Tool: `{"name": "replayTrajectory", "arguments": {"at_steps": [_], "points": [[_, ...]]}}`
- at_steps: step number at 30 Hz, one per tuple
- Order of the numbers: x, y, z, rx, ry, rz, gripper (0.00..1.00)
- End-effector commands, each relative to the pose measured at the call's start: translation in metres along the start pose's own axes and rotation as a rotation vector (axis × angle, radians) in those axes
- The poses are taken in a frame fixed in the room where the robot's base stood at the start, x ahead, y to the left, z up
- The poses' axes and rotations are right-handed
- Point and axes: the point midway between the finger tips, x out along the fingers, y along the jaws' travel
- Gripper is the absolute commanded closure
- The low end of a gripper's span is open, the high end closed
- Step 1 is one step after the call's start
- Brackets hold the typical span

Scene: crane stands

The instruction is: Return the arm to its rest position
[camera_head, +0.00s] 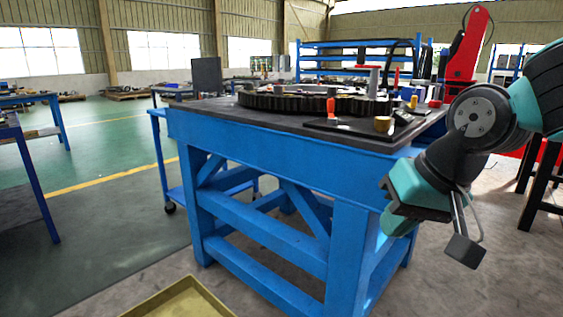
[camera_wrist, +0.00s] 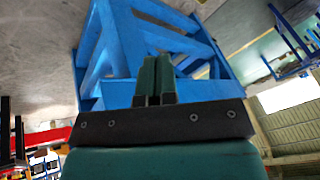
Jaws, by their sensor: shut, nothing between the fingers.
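My arm hangs at the right side of the head view, bent at a dark round joint, with teal and black links. My gripper (camera_head: 396,222) is low at its end, in front of the right end of the blue workbench (camera_head: 285,158) and below its top. In the wrist view my gripper (camera_wrist: 160,64) has its two teal fingers close together, with nothing held. Beyond the fingers the blue bench frame (camera_wrist: 117,45) shows, turned on its side. Whether the fingers touch the bench cannot be told.
A yellow tray (camera_head: 180,300) lies low in front. A red machine (camera_head: 466,50) stands behind my arm.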

Motion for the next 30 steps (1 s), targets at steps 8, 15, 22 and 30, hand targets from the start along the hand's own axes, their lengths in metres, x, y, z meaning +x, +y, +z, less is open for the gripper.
{"name": "replayTrajectory", "arguments": {"at_steps": [8, 15, 22, 30], "points": [[0.008, -0.017, 0.121, -0.334, -0.223, -0.107, 1.00], [-0.021, -0.028, 0.152, -0.461, -0.300, -0.158, 1.00], [-0.065, -0.042, 0.134, -0.457, -0.298, -0.156, 1.00], [-0.149, -0.068, 0.100, -0.456, -0.296, -0.156, 1.00]]}}
